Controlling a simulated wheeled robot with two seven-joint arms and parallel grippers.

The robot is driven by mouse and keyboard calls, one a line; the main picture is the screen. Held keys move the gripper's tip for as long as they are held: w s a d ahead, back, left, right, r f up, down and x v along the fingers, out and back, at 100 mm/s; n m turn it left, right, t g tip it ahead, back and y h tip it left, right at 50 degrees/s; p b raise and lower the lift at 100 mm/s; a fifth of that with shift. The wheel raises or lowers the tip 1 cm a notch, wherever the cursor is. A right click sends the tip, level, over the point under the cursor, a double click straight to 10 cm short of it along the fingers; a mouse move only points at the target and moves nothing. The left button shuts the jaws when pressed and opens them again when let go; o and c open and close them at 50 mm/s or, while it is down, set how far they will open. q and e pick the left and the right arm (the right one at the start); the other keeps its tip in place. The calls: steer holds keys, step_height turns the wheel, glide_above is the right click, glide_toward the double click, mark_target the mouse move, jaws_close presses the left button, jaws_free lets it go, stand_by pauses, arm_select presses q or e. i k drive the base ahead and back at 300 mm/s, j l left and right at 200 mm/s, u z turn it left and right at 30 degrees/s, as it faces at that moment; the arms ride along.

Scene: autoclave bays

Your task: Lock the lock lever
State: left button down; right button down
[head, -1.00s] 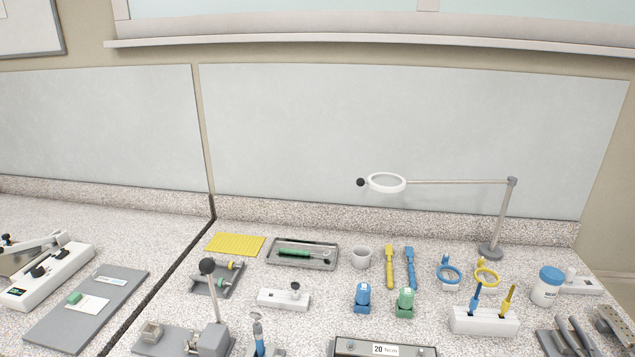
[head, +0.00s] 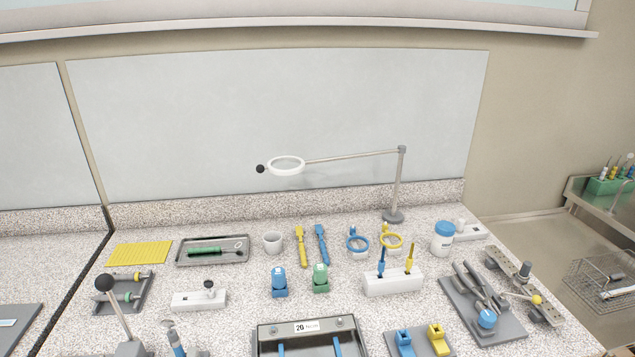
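Two levers are in the head view, and I cannot tell which one is the lock lever. One is a tall metal lever with a dark ball knob (head: 104,282) at the front left. It leans on a grey base cut off by the bottom edge. The other is a short lever with a yellow ball knob (head: 536,299) at the right, beside a grey metal block with a post (head: 524,272). Neither of my grippers is in view.
A grey tool board (head: 455,300) lies left of the yellow-knobbed lever. A white holder (head: 393,283) with blue and yellow tools stands mid-counter. A magnifier lamp (head: 286,166) arches over the back. A wire basket (head: 600,280) is beyond the counter's right end.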

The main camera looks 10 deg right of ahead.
mark_target(536, 300)
steer(key=z, duration=1.7)
steer(key=i+l+u, duration=0.5)
steer(key=i+l, duration=0.15)
steer(key=l, duration=0.35)
